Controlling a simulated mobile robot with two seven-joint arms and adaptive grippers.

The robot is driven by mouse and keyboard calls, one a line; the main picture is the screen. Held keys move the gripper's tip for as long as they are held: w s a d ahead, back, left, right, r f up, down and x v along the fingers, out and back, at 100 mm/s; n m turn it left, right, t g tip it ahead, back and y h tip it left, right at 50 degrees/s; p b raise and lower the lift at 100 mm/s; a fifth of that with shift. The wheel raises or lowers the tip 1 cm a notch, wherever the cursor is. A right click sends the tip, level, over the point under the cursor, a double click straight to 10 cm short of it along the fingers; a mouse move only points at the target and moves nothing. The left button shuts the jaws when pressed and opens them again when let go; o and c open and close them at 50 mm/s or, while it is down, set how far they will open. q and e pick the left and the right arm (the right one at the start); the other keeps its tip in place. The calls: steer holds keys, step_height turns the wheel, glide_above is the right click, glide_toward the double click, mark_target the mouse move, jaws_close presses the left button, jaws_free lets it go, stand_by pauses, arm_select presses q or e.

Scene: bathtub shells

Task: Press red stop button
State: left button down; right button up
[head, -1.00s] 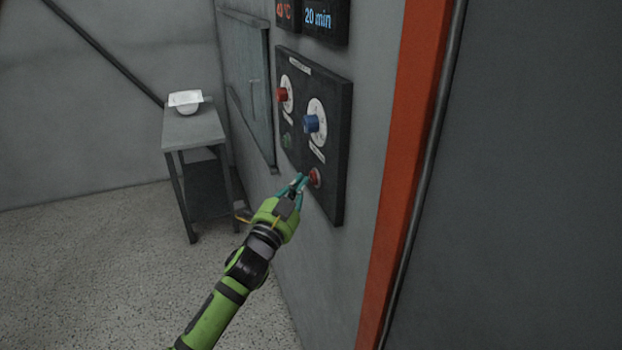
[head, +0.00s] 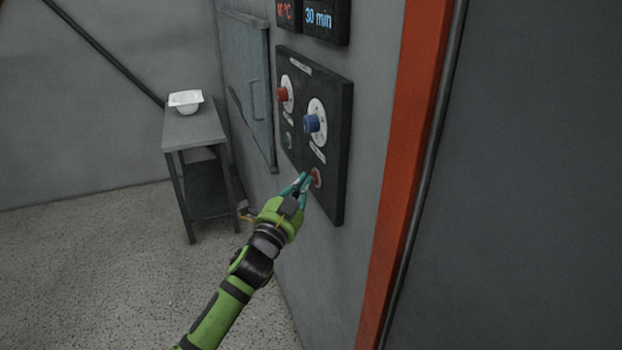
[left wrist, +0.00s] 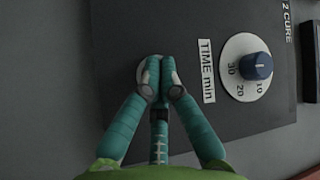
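The red stop button (head: 317,177) sits at the lower right of the dark control panel (head: 331,200) on the wall. My left gripper (head: 306,177) is at the button, its teal fingertips appearing to touch it. In the left wrist view the fingers (left wrist: 159,78) are closed together over the button's pale round plate (left wrist: 143,70), hiding the red cap. Nothing shows between the fingertips. My right gripper is in neither view.
The panel also has a red knob (head: 282,94), a blue knob (head: 311,123) and a green button (head: 288,141). A display (head: 320,18) above reads 30 min. A small table (head: 193,129) with a white bowl (head: 186,102) stands left. An orange post (head: 402,165) rises right.

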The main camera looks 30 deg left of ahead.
arm_select(q)
steer(key=shift+s, duration=0.1)
steer(key=shift+s+a+p, duration=0.3)
steer(key=shift+s+a, duration=0.2)
steer(key=shift+s+a+p, duration=0.55)
steer(key=shift+s+a, duration=1.1)
steer(key=shift+s, duration=0.25)
